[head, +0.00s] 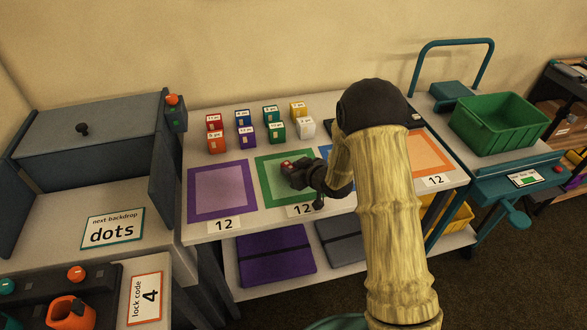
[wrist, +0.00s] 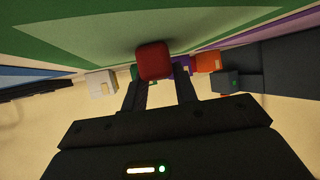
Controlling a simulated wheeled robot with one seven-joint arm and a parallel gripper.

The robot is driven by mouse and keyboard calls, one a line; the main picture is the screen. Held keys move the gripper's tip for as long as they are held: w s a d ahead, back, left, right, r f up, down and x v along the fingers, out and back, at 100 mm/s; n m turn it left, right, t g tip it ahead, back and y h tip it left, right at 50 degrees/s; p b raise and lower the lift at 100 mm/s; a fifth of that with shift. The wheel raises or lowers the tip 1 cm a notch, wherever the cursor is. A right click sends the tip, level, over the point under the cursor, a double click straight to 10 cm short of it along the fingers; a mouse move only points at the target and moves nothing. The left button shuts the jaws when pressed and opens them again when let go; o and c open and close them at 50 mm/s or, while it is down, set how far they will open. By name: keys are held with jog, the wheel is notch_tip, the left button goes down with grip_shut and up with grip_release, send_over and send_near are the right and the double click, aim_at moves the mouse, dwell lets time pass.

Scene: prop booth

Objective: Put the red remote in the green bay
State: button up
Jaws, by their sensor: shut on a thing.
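The green bay (head: 265,185) is a green-bordered square on the table, between a purple bay and a blue one. My gripper (head: 291,169) is over the green bay and hides part of it. It is shut on the red remote (head: 287,165), which shows as a small red patch at the fingertips. In the wrist view the red remote (wrist: 154,61) is end-on at the tips of my gripper (wrist: 160,84), with the green border and pale middle of the bay behind it. I cannot tell whether the remote touches the bay.
Several small coloured boxes (head: 246,137) stand in two rows behind the bays. The purple bay (head: 195,192) is empty on the left. The orange bay (head: 444,151) lies to the right, behind my arm. A green crate (head: 485,139) stands on the cart at right.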

jog(key=o, duration=1)
jog(key=shift+c, duration=0.2)
jog(key=shift+r, duration=0.15)
jog(key=v, duration=1.2)
jog(key=shift+d, duration=0.1)
